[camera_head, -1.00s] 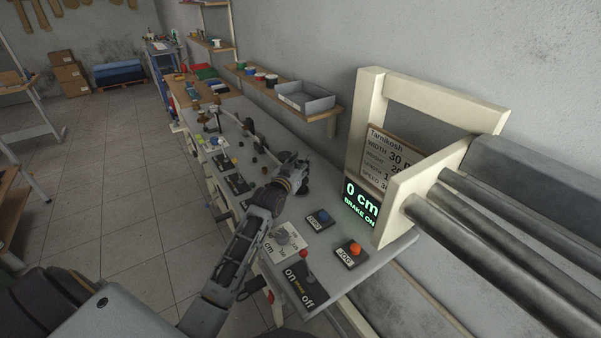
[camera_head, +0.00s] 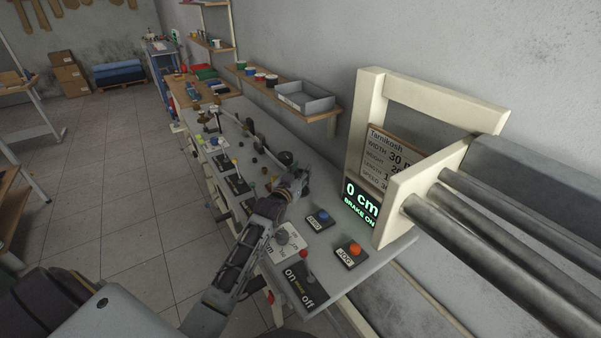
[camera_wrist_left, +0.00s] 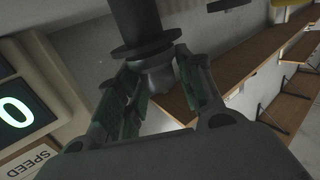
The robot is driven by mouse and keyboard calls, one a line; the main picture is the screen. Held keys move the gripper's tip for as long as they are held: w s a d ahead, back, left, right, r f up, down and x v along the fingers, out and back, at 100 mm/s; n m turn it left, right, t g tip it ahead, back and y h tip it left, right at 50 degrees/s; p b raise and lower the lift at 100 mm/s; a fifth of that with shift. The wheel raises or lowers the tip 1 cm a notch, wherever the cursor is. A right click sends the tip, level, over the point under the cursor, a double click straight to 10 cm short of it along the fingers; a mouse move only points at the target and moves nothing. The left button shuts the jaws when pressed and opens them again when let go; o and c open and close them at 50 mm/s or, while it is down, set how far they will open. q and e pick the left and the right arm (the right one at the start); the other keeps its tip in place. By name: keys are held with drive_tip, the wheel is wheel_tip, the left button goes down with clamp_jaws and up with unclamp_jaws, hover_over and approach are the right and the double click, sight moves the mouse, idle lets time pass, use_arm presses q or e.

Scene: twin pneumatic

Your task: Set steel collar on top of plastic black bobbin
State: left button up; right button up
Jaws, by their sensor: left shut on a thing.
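In the left wrist view, which looks upside down, the black bobbin (camera_wrist_left: 135,18) is a dark cylinder ending in a wide flange. A grey tapered piece, seemingly the steel collar (camera_wrist_left: 158,80), lies against or very close to that flange, between the fingertips. My left gripper (camera_wrist_left: 160,82) is shut on it; it also shows over the bench in the head view (camera_head: 298,178). There the gripper hides the collar, and I cannot make out the bobbin clearly. Whether the collar rests on the flange cannot be told. My right gripper is not in view.
A dark round part (camera_head: 285,158) stands just behind the gripper. Blue (camera_head: 320,216) and orange (camera_head: 355,248) buttons, a red-knobbed on/off lever (camera_head: 307,260) and a lit display (camera_head: 361,203) are close by. A grey tray (camera_head: 305,98) sits on the wall shelf.

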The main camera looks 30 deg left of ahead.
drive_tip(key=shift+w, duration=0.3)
use_arm(q)
drive_tip(key=shift+f, duration=0.25)
